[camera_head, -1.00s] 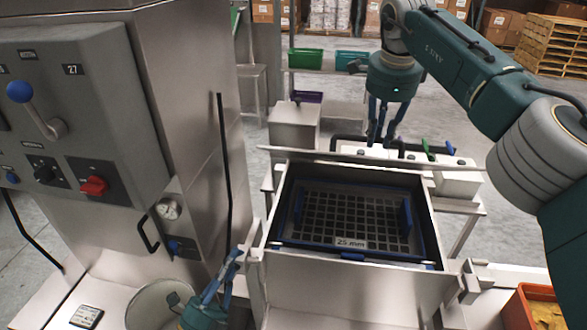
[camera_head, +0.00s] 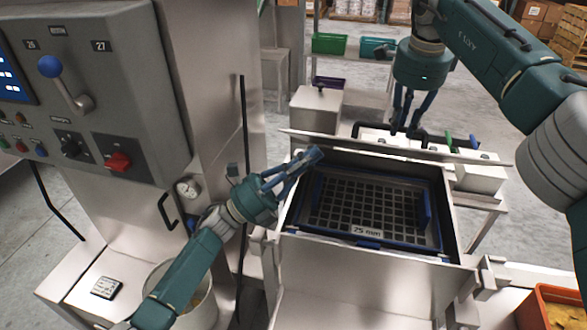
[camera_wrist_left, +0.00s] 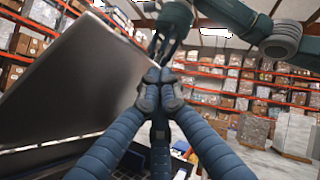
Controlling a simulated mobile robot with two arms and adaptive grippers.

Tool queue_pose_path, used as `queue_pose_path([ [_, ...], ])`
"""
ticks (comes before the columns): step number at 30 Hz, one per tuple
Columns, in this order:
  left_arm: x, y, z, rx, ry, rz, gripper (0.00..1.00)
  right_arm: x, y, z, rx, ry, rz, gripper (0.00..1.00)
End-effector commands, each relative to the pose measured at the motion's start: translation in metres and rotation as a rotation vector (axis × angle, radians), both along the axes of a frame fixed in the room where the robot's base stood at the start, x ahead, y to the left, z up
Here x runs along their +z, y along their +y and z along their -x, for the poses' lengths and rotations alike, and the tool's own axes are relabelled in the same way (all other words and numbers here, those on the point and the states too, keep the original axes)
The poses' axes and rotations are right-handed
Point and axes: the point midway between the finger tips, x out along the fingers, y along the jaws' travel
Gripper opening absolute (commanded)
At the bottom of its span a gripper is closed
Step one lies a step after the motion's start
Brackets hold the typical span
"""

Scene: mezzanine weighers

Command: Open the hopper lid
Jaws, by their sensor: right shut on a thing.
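The hopper (camera_head: 370,285) is an open metal box with a blue-framed black grid marked 25 mm inside. Its lid (camera_head: 330,140) stands raised along the far edge, seen almost edge-on. In the left wrist view the lid (camera_wrist_left: 70,75) is a broad tilted grey panel. My right gripper (camera_head: 405,127) is beyond the lid, shut on the black lid handle (camera_head: 365,128); its fingertips are partly hidden. My left gripper (camera_head: 317,155) is over the hopper's left rear corner, near the lid, empty; its fingers (camera_wrist_left: 158,80) meet at the tips.
A control cabinet (camera_head: 100,80) with a blue-knobbed lever stands at left. A round bucket (camera_head: 205,308) is below my left arm. An orange bin (camera_head: 545,305) sits at lower right. Green (camera_head: 330,43) and teal bins stand on a rack behind.

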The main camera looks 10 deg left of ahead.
Motion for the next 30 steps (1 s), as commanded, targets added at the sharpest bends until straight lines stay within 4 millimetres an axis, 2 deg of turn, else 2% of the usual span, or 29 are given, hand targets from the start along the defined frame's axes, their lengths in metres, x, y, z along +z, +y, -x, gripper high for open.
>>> queue_pose_path([
  [5,0.006,-0.008,-0.005,0.001,-0.001,0.000,0.00,-0.004,-0.001,-0.002,-0.002,-0.002,0.001,0.00],
  [15,0.007,-0.008,-0.005,0.001,-0.001,0.000,0.00,-0.004,-0.001,-0.002,-0.002,-0.002,0.001,0.00],
  [22,0.028,-0.008,-0.019,0.001,-0.003,-0.001,0.00,-0.004,-0.001,-0.001,-0.002,0.001,0.001,0.00],
  [29,0.031,-0.007,-0.021,0.006,-0.001,0.006,0.00,-0.005,0.001,0.002,0.002,0.012,0.002,0.00],
  [30,0.032,-0.006,-0.021,0.006,-0.003,0.006,0.00,-0.006,0.001,0.003,0.003,0.013,0.002,0.22],
])
